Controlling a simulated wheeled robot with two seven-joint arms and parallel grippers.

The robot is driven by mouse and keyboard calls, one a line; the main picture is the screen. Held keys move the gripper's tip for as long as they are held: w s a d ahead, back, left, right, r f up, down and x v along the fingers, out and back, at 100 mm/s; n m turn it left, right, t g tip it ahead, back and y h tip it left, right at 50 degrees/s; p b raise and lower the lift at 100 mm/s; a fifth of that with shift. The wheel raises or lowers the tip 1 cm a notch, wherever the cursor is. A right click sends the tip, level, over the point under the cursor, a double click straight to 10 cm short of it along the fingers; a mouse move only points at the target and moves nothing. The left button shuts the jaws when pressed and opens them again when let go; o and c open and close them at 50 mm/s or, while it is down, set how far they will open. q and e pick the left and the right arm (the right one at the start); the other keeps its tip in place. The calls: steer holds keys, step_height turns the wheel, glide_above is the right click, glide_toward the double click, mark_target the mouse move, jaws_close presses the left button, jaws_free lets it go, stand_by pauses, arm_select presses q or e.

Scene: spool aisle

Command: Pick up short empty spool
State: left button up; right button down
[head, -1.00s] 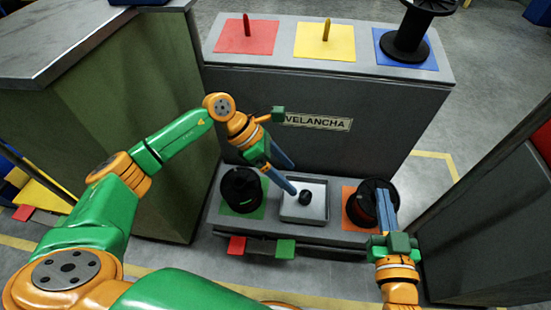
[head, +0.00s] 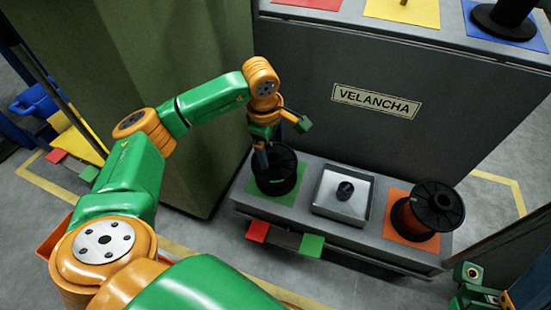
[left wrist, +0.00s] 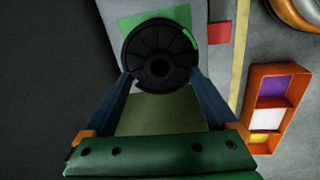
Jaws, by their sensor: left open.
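A short black spool (head: 276,172) stands on the green mat (head: 249,189) at the left end of the low shelf. No wire shows on it, though its core is partly hidden. My left gripper (head: 262,158) is at the spool's near-left side, fingers pointing down. In the left wrist view the spool (left wrist: 160,45) shows its round flange from above. The open fingers of the left gripper (left wrist: 160,74) lie at either side of its lower edge; I cannot tell whether they touch it. My right gripper (head: 480,285) is partly in view at bottom right; its fingers cannot be made out.
A grey tray (head: 325,207) with a small black piece (head: 345,190) sits mid-shelf. A spool with reddish winding (head: 427,210) is on the orange mat (head: 388,232). The VELANCHA cabinet (head: 450,120) rises behind. A green-sided cabinet (head: 185,60) stands left. An orange divided box (left wrist: 291,100) lies on the floor.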

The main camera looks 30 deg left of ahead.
mark_target(275, 168)
arm_select(q)
steer(key=shift+w+f+b, duration=0.2)
steer(key=shift+f+b, duration=0.15)
steer(key=shift+f, duration=0.8)
steer(key=shift+f, duration=0.25)
jaws_close()
